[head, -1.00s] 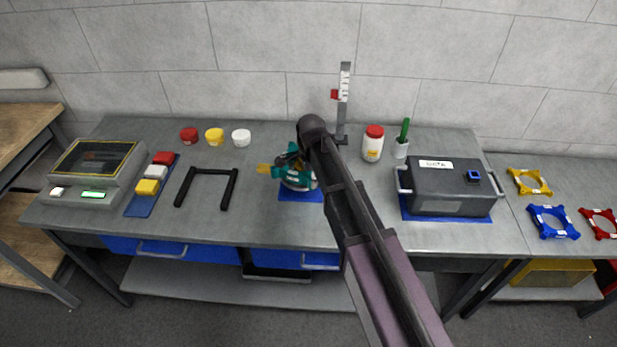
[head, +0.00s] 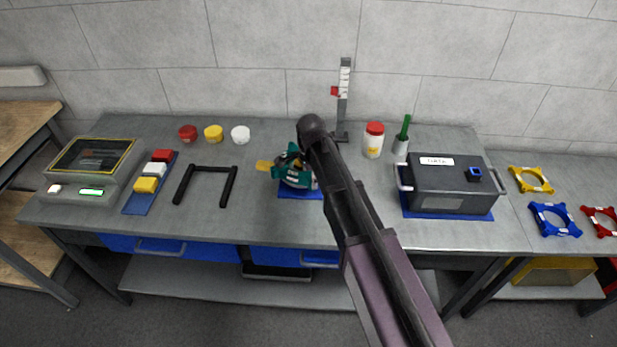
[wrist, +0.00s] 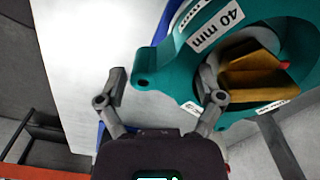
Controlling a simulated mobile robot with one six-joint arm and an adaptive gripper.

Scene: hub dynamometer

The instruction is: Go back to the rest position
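A brownish-gold piece (wrist: 255,75) shows inside the ring. In the head view the teal part (head: 296,180) sits on a blue mat (head: 300,193) mid-bench, with a yellow piece (head: 264,165) sticking out at left. My arm hides its right side and most of my gripper there.
A black U-shaped frame (head: 208,168) lies left of the teal part. A height gauge (head: 343,100), a red-capped jar (head: 373,140) and a dark grey box (head: 450,188) stand to the right. Three small tubs (head: 214,134) line the back.

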